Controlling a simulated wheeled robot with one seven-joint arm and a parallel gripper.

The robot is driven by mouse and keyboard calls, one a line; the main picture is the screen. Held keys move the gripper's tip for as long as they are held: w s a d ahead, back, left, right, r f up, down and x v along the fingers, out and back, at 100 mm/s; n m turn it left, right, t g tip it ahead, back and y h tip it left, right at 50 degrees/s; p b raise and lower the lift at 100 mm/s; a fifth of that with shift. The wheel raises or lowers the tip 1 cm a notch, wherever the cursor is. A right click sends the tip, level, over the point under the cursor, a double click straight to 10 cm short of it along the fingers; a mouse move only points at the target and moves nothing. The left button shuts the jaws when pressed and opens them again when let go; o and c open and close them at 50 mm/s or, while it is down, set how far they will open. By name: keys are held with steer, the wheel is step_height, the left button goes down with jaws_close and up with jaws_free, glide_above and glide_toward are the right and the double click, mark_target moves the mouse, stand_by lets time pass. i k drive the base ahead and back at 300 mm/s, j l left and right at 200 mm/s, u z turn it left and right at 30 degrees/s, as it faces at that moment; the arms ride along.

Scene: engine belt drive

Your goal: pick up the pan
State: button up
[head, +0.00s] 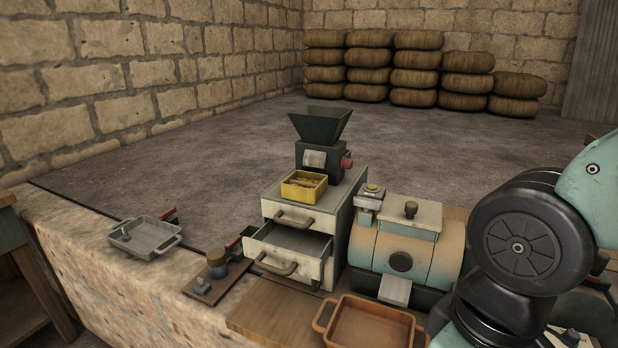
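Two shallow pans show in the head view. A grey metal pan (146,238) with a handle at each end sits on the stone ledge at the left. A reddish-brown pan (368,328) with side handles sits on the wooden board at the bottom centre, its lower edge cut off by the frame. My arm fills the right side, close to the brown pan and far from the grey one. I cannot make out my gripper or its fingers.
A drawer cabinet (327,205) with its lower drawer (290,252) pulled out stands mid-frame, bearing a yellow box (304,186) and a hopper grinder (321,140). A rounded machine (402,250) stands right of it. A small block device (214,272) sits between the grey pan and cabinet.

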mark_target(305, 186)
steer(key=i+j, duration=0.15)
steer(key=j, duration=0.25)
steer(key=i+j, duration=0.2)
steer(key=j, duration=0.15)
steer(key=i+j, duration=0.15)
steer(key=j, duration=0.25)
